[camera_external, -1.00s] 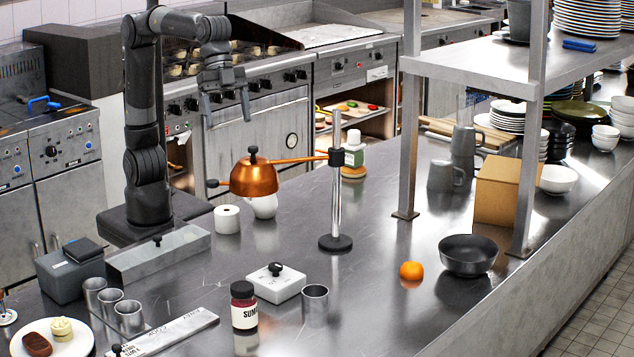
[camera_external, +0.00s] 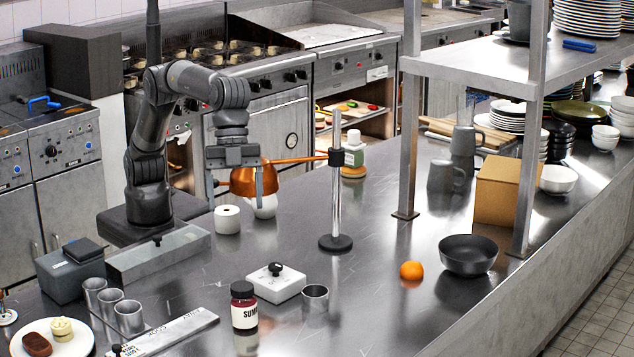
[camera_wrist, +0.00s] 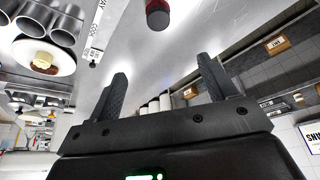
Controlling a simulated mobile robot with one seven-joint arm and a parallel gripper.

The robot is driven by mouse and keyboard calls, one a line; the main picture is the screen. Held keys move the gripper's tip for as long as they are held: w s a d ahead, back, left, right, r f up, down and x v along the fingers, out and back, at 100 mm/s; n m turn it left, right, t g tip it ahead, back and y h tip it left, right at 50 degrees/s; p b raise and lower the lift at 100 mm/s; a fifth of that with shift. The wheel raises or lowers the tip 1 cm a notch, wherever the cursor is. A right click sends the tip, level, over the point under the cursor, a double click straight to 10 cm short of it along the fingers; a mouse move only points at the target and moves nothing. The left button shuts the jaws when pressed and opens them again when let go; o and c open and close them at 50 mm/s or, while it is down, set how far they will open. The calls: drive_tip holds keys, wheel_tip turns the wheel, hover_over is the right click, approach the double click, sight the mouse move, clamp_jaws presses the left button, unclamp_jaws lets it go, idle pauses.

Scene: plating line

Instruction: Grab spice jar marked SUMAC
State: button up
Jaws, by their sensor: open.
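The spice jar (camera_external: 244,305) stands upright on the steel counter near the front, with a dark lid, dark red contents and a white label whose visible letters begin "SUM". In the wrist view a jar with a dark red top (camera_wrist: 158,15), likely the same one, shows at the upper edge, partly cut off. My gripper (camera_external: 235,195) is open and empty, pointing down above the counter in front of the copper lamp, well behind and above the jar. Its two fingers also show spread apart in the wrist view (camera_wrist: 165,90).
A white box with a black knob (camera_external: 276,283) and a steel cup (camera_external: 315,298) stand close right of the jar. A labelled metal strip (camera_external: 172,332) lies to its left. A copper lamp (camera_external: 243,182) hangs from a stand (camera_external: 336,215). An orange (camera_external: 411,271) lies farther right.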

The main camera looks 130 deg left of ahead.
drive_tip(key=d+f, duration=0.1)
approach(243, 301)
wheel_tip(243, 301, down, 6)
drive_tip(key=s, duration=0.1)
drive_tip(key=shift+w+x, duration=0.2)
drive_tip(key=shift+x, duration=1.15)
drive_tip(key=shift+w+x, duration=0.2)
drive_tip(key=shift+x, duration=1.2)
drive_tip(key=shift+a+r, duration=0.15)
drive_tip(key=shift+a, duration=0.05)
drive_tip(key=shift+c, duration=0.3)
drive_tip(key=c, duration=1.2)
drive_tip(key=shift+o, duration=0.2)
drive_tip(key=shift+r, duration=0.1)
